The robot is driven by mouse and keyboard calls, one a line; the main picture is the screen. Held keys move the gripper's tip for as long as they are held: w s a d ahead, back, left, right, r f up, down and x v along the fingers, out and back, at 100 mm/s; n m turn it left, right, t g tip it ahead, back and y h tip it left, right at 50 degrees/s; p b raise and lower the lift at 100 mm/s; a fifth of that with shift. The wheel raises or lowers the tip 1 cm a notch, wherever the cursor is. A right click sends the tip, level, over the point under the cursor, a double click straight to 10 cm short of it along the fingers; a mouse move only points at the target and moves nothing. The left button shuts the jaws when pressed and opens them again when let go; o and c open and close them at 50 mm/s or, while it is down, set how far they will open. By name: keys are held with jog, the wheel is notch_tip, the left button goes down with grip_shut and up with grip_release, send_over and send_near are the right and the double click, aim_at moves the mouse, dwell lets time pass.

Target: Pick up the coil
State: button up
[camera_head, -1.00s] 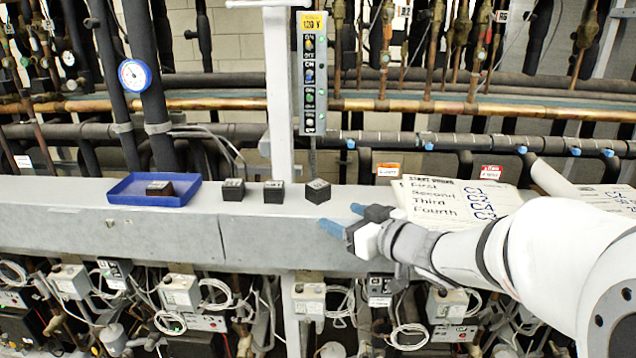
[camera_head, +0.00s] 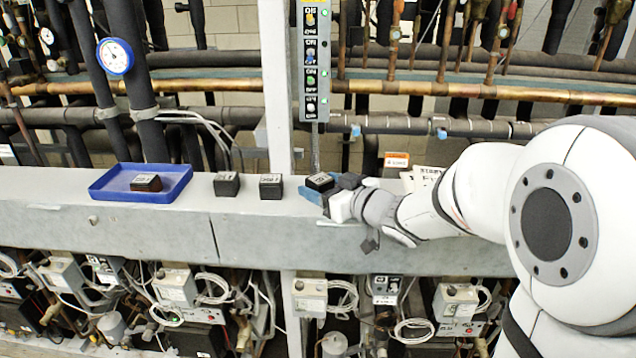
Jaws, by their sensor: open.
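A small black coil block (camera_head: 320,181) with a pale label on top stands on the grey ledge at the right end of a row. My gripper (camera_head: 316,190) is at this block, reaching in from the right. One blue fingertip lies along its near side; the other finger is hidden behind it. The jaws are open, and I cannot tell whether they touch the block. Two similar black blocks stand to the left, one nearer (camera_head: 271,186) and one farther (camera_head: 227,184). Another block (camera_head: 146,183), dark with a brownish side, lies in a blue tray (camera_head: 103,190).
The grey beam ledge (camera_head: 160,226) carries the blocks and tray. A grey upright post (camera_head: 277,90) and a switch panel (camera_head: 314,70) with lights rise behind. Papers (camera_head: 421,178) lie behind my arm. Pipes run along the back; wired boxes hang below.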

jog(key=shift+w+a+f, duration=0.15)
jog(key=shift+w+a, duration=0.3)
jog(key=shift+w, duration=0.05)
jog(key=shift+s, duration=0.1)
jog(key=shift+c, duration=0.5)
jog(key=c, duration=1)
jog(key=shift+c, duration=0.7)
jog(key=shift+r, duration=0.25)
